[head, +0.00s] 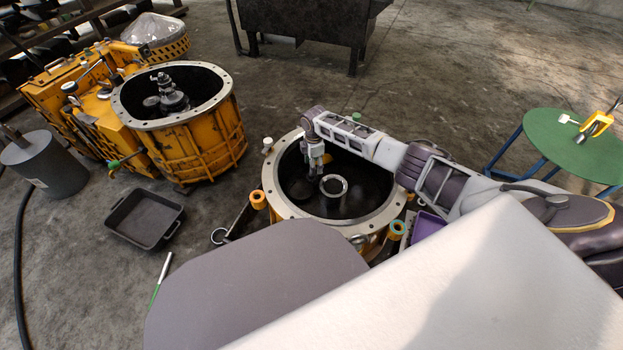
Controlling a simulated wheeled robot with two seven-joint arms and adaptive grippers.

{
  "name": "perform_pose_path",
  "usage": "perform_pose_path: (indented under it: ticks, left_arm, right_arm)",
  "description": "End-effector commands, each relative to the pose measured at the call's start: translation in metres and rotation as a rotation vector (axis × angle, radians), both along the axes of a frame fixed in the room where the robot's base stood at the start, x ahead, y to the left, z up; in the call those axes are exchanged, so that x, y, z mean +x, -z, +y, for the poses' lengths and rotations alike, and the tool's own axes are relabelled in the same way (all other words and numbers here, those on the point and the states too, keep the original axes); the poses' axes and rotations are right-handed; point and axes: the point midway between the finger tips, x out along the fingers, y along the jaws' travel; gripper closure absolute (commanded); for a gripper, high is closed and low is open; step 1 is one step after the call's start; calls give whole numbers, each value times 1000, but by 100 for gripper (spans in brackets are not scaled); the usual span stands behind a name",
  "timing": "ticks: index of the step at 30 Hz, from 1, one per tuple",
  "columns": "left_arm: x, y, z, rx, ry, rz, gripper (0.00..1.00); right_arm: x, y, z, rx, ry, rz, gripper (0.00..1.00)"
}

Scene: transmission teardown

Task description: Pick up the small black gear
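My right arm comes in from the right, and my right gripper (315,172) points down into the open round housing (283,207) in the middle of the picture. The gripper is small and dark here, and I cannot tell whether its fingers are open or shut. A bright metal ring (334,181) on a shaft stands inside, just right of the fingertips. A dark round part (299,188), possibly the small black gear, lies lower left of the fingertips. The deep shade hides its outline and whether the gripper touches it. My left gripper is out of view.
A second yellow housing (205,140) with gears inside stands at the upper left. A black tray (146,220), a grey cylinder (47,165) and a green-tipped stick (160,277) are on the floor. A green round table (562,146) stands at the right.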

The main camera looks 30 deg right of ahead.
Motion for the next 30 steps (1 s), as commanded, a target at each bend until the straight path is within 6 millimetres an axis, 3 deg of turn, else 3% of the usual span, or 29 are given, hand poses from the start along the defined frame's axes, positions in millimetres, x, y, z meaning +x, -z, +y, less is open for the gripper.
perform_pose_path:
  ticks: [11,30]
  left_arm:
    - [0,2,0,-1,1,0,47]
    - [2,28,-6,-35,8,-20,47]
  right_arm:
    - [0,2,1,0,0,0,49]
    - [-1,40,8,0,1,1,49]
